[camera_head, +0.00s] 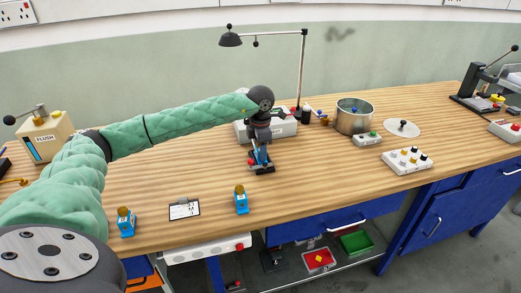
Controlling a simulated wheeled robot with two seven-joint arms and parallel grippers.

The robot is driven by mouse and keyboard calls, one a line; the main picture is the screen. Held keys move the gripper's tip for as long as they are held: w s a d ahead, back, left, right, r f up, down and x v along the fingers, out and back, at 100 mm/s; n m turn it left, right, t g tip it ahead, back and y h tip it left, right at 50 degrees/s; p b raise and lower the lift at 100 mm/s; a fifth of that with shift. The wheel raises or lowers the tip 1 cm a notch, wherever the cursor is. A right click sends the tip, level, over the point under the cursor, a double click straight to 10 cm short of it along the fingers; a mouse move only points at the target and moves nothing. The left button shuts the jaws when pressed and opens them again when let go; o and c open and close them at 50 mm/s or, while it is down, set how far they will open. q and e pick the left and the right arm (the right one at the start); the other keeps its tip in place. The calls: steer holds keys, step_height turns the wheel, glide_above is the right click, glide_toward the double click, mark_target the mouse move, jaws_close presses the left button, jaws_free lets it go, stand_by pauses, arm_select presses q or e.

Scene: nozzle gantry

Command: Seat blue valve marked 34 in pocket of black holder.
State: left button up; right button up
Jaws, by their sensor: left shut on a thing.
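My left gripper (259,146) reaches in over the middle of the bench and points down. It is shut on a small blue valve (260,157), mostly hidden by the gripper. A dark base, likely the black holder (262,170), lies right under the valve. I cannot tell whether the valve is in a pocket or just above it. A small red part shows at its left. Two more blue valves with brown tops stand upright near the front edge, one at the left (126,226) and one in the middle (241,203). No number is readable. My right gripper is not in view.
A lamp (230,39) on a thin pole and a pale box (283,128) stand behind my gripper. A metal pot (354,118), a white disc (402,128) and a knob block (407,161) are to the right. The front right bench is clear.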

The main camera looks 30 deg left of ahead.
arm_select(q)
steer(key=o, duration=1.2)
steer(key=shift+r+p, duration=1.15)
steer(key=shift+r, duration=2.35)
